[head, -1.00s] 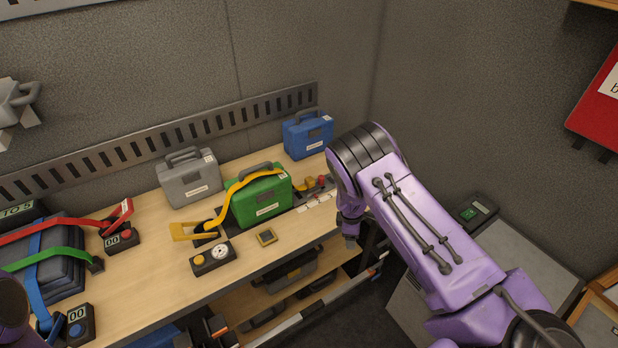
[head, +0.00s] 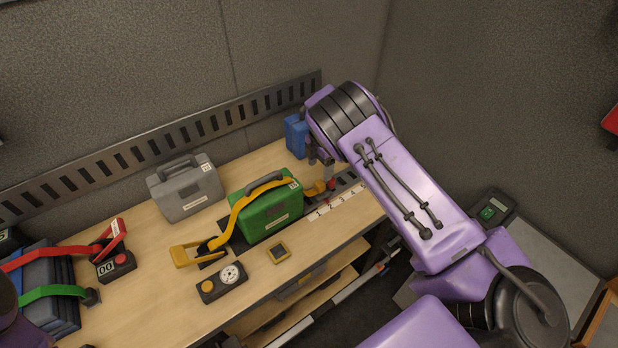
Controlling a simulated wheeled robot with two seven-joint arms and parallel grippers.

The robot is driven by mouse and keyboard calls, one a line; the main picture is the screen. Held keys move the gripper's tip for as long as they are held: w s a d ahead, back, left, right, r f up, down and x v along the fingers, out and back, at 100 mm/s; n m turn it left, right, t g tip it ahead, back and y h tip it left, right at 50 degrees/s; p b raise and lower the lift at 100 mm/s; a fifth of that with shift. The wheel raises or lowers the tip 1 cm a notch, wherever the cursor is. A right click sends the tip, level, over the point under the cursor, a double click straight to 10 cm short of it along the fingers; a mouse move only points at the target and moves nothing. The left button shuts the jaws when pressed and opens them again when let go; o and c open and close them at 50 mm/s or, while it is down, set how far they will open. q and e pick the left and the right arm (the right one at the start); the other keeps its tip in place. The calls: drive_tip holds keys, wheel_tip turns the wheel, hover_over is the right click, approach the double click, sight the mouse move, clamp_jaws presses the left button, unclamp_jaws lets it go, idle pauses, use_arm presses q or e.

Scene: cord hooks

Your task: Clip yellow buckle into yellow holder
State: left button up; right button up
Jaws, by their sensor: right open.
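A yellow strap (head: 238,208) runs over the green case (head: 268,212) on the bench. At its left lower end is a yellow frame-like piece (head: 184,256) near a dark base. At its right end a yellow buckle-like piece (head: 315,189) lies low beside the case, near a small red part. I cannot tell from here whether the strap is clipped at either end. My right gripper (head: 326,172) is open, pointing down just above and beside the right yellow piece, partly hidden by my wrist. My left gripper is out of view.
A grey case (head: 186,190) and a partly hidden blue case (head: 295,137) stand behind, near a slotted metal rail (head: 150,150). A gauge box (head: 222,283) and a small yellow-framed block (head: 278,253) lie in front. At left, a red strap (head: 60,254) and a green strap (head: 50,292) cross a dark case.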

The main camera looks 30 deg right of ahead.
sight(320, 183)
drive_tip(key=shift+w+d, duration=0.1)
drive_tip(key=shift+w, duration=0.1)
drive_tip(key=shift+s, duration=0.1)
drive_tip(key=shift+s+r, duration=0.4)
drive_tip(key=shift+s, duration=0.2)
drive_tip(key=shift+s+a, duration=0.15)
drive_tip(key=shift+a, duration=0.05)
drive_tip(key=f, duration=0.1)
drive_tip(key=w+f+b, duration=0.1)
drive_tip(key=f, duration=0.1)
wheel_tip(320, 183, down, 6)
drive_tip(key=b, duration=0.4)
drive_tip(key=shift+s+b, duration=0.15)
drive_tip(key=shift+b, duration=0.2)
drive_tip(key=shift+d+f, duration=0.1)
drive_tip(key=shift+f, duration=0.15)
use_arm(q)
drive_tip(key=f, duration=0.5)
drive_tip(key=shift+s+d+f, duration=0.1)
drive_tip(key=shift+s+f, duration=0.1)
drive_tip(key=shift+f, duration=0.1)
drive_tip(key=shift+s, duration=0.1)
use_arm(e)
drive_tip(key=shift+r, duration=0.15)
